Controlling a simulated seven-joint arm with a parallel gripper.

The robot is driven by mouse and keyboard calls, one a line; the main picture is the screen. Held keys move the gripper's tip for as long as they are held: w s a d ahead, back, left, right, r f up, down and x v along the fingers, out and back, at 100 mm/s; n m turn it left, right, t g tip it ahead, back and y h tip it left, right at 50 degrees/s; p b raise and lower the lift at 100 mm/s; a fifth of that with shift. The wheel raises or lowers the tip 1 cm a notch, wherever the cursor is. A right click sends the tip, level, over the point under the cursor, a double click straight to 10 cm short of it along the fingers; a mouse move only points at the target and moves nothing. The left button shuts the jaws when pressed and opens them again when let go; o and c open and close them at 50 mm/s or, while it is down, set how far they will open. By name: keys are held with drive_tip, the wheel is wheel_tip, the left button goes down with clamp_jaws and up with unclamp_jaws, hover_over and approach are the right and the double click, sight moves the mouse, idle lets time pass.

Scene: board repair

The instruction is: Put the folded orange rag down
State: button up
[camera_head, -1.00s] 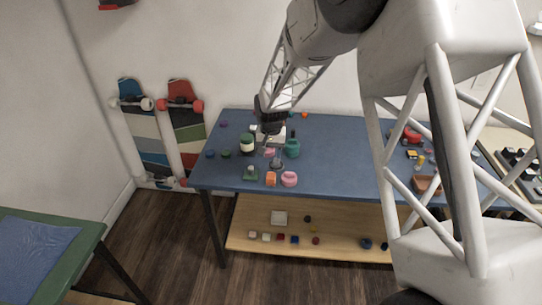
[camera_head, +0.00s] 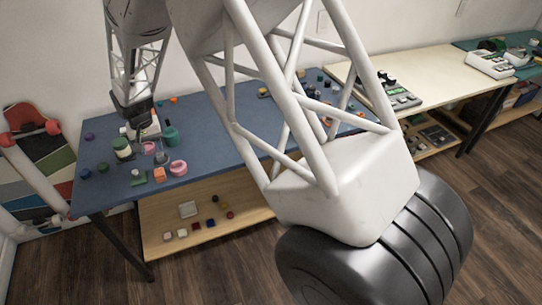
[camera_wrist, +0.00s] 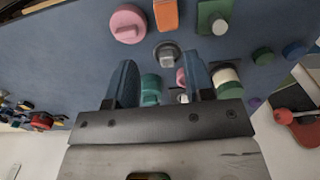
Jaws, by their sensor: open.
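A small orange folded piece, which looks like the rag (camera_head: 159,174), lies near the front edge of the blue table (camera_head: 215,130).
A grey knob-like piece (camera_wrist: 166,54) lies just ahead of my fingers. A teal mug-like piece (camera_head: 171,135) and a green-and-cream jar (camera_head: 122,148) stand close around the gripper. Several small things lie on the lower shelf (camera_head: 160,219). Skateboards (camera_head: 30,140) lean at the left wall.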

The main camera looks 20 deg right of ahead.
drive_tip(key=s+d+r+t, duration=0.1)
drive_tip(key=s+d+r, duration=1.5)
drive_tip(key=s+r, duration=0.15)
drive_tip(key=s+d+r, duration=0.1)
drive_tip(key=s+d, duration=0.2)
drive_tip(key=s, duration=0.5)
drive_tip(key=s+d+r+t, duration=0.1)
drive_tip(key=s+d, duration=0.3)
drive_tip(key=s, duration=0.4)
drive_tip(key=s+d+r, duration=0.2)
drive_tip(key=s+d, duration=0.1)
drive_tip(key=s, duration=0.6)
drive_tip(key=shift+d+r+t, duration=0.25)
drive_tip(key=shift+r+t, duration=0.05)
drive_tip(key=shift+r, duration=0.1)
drive_tip(key=o, duration=0.6)
drive_tip(key=shift+w, duration=0.1)
